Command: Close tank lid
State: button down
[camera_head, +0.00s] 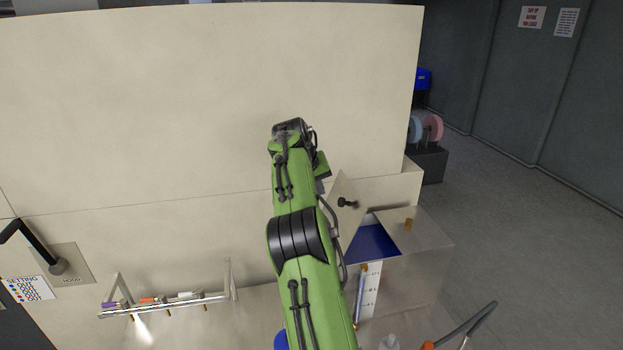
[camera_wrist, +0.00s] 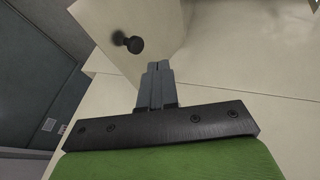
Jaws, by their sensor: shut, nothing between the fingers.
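The tank lid (camera_head: 350,188) is a beige panel with a black knob (camera_head: 345,202); it stands raised, tilted up behind the tank's blue opening (camera_head: 374,241). My arm covers the lid's left part in the head view. In the wrist view the lid (camera_wrist: 150,18) is at the upper left with its black knob (camera_wrist: 128,42). My gripper (camera_wrist: 157,70) is shut and empty. Its fingertips appear to the right of and below the knob there, apart from it. In the head view the fingers are hidden behind my arm.
A fixed-looking beige top with a brass knob (camera_head: 408,225) lies right of the opening. A rail with small items (camera_head: 165,301) is at lower left. A black handle (camera_head: 40,245) is at far left. A tall beige wall (camera_head: 180,100) stands behind. Open floor lies right.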

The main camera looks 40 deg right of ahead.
aim_at(343, 203)
jog(key=d+f, duration=0.4)
jog(key=d, duration=0.1)
jog(key=shift+s+f, duration=0.4)
jog(key=shift+s+d+f, duration=0.1)
jog(key=shift+s+d, duration=0.3)
jog(key=shift+d, duration=0.3)
jog(key=shift+s+d, duration=0.4)
jog(key=shift+d, duration=0.25)
jog(key=shift+a, duration=0.1)
